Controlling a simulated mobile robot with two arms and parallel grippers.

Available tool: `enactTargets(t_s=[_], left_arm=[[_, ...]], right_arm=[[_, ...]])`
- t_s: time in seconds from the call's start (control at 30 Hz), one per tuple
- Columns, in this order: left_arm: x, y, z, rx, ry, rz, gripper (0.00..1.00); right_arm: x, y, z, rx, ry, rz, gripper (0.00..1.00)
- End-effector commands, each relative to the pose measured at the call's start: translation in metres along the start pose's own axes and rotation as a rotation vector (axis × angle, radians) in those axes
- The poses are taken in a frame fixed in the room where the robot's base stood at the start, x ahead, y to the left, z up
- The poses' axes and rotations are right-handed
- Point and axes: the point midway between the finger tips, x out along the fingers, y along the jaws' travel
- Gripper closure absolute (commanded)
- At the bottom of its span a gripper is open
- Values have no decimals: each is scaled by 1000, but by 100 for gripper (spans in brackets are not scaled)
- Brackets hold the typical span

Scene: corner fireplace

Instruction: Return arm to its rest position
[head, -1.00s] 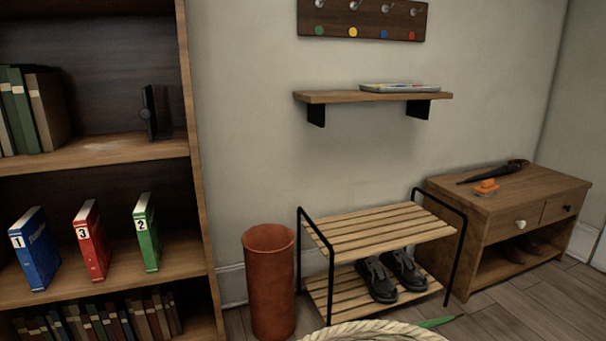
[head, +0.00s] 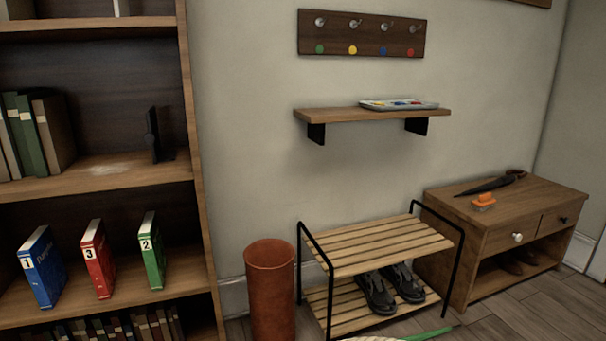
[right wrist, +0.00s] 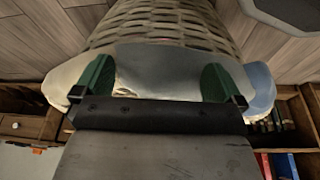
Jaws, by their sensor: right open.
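My right gripper (right wrist: 158,82) shows in the right wrist view with its two green fingers spread wide apart. Nothing is held between them. Behind the fingers is a woven basket (right wrist: 165,22) with pale cloth (right wrist: 150,68) at its rim. I cannot tell how far the fingers are from the cloth. Neither arm shows in the head view, and my left gripper is in no view.
A bookcase (head: 188,100) with three numbered books stands at left. A brown bin (head: 270,300), a slatted shoe rack (head: 385,243) and a low wooden cabinet (head: 500,230) line the wall. A wall shelf (head: 340,115) holds a paint tray (head: 400,104).

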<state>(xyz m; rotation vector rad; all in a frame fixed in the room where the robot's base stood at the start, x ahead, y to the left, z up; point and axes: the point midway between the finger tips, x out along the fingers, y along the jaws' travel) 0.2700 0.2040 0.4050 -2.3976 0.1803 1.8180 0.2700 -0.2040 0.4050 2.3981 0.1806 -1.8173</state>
Motion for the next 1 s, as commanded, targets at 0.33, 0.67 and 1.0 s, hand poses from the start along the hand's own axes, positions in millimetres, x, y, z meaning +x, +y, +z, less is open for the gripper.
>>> enactTargets(t_s=[0.33, 0.67, 1.0], left_arm=[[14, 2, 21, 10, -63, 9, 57], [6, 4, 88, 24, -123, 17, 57], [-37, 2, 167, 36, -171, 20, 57]], right_arm=[[14, -3, 21, -10, -64, -9, 0], [6, -4, 88, -24, -124, -16, 0], [-37, -2, 167, -36, -171, -20, 0]])
